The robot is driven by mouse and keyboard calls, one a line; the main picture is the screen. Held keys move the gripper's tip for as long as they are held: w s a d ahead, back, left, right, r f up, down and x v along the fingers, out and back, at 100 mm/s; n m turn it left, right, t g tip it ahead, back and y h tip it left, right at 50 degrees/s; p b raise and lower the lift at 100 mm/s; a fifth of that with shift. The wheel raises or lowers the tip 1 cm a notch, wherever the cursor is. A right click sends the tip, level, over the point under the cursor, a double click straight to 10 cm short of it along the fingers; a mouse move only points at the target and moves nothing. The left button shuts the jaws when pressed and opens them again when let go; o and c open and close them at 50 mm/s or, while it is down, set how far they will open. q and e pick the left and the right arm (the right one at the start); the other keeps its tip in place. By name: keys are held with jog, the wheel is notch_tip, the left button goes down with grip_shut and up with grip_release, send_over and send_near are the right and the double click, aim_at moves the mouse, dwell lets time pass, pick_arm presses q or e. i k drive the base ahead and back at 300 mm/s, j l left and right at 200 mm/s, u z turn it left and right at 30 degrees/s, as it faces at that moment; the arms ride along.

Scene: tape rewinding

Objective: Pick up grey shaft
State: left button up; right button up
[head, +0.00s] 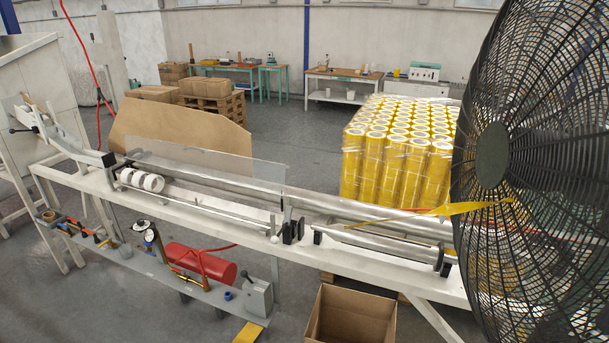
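Several long grey metal shafts lie along the rewinding bench (95,183). A thicker grey shaft (385,243) lies at the front right between black end holders. A long grey roller (335,208) runs behind them. I cannot tell which one the task names. Neither of my grippers shows in the head view.
A large black fan (492,150) fills the right side. Wrapped yellow tape rolls (400,160) stand behind the bench. An open cardboard box (350,318) sits in front. A clear panel (200,160) stands on the bench.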

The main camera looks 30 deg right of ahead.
aim_at(435, 256)
jog(key=i+z, duration=0.55)
jog(key=z, duration=0.3)
jog(key=i+j+z, duration=0.1)
jog(key=i+z, duration=0.3)
jog(key=i+j+z, duration=0.15)
jog(key=z, duration=0.25)
